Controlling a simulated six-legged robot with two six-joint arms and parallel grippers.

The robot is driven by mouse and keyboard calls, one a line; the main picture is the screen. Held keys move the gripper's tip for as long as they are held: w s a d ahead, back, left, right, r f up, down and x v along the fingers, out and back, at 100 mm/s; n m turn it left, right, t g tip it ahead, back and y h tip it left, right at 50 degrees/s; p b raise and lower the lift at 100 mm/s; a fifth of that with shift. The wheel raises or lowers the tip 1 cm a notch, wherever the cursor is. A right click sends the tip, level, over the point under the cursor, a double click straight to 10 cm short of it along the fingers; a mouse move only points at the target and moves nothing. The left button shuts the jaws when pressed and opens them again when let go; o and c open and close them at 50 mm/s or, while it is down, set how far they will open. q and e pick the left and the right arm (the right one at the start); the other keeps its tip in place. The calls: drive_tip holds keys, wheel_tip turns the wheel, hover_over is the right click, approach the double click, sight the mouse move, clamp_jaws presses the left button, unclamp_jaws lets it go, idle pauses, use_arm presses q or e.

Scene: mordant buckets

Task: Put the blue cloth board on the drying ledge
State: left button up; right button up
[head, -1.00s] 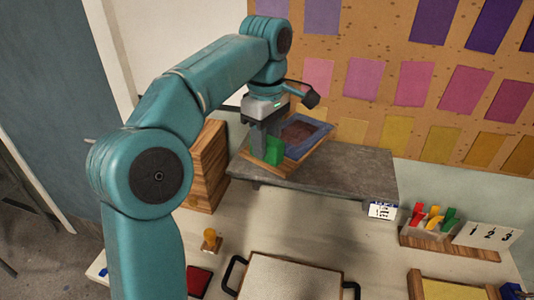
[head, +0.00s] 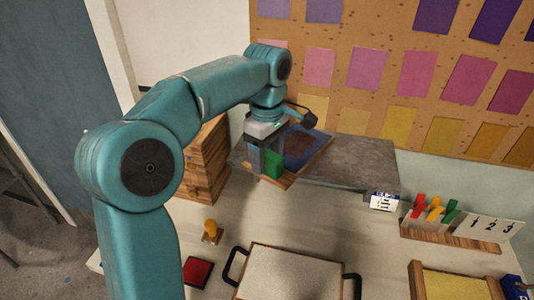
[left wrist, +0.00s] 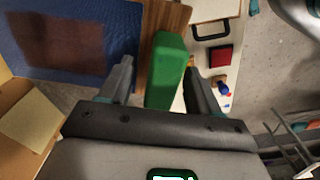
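The blue cloth board (head: 298,161) has a blue border, a brown middle and a wooden strip with a green block-shaped handle (head: 272,164). It is over the left part of the grey drying ledge (head: 355,165), its wooden strip by the front edge; I cannot tell whether it touches the ledge. My left gripper (head: 268,158) has its fingers on both sides of the green handle and appears shut on it. In the left wrist view the handle (left wrist: 165,75) is between the fingers, the right finger closest, and the blue border (left wrist: 124,30) spreads upper left. My right gripper is not seen.
A wooden drawer unit (head: 207,165) stands left of the ledge. In front are a stamp (head: 211,232), a red pad (head: 197,271) and a pale black-handled tray (head: 290,277). A rack with coloured clips (head: 435,215) stands right. The ledge's right half is clear.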

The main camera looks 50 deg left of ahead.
use_arm(q)
drive_tip(key=shift+s+r, duration=0.2)
drive_tip(key=shift+s, duration=0.05)
drive_tip(key=shift+r, duration=0.25)
drive_tip(key=shift+w+r, duration=0.2)
drive_tip(key=shift+r, duration=0.15)
wheel_tip(320, 180, up, 11)
drive_tip(key=p, duration=0.3)
drive_tip(key=shift+s, duration=0.15)
drive_tip(key=shift+s, duration=0.1)
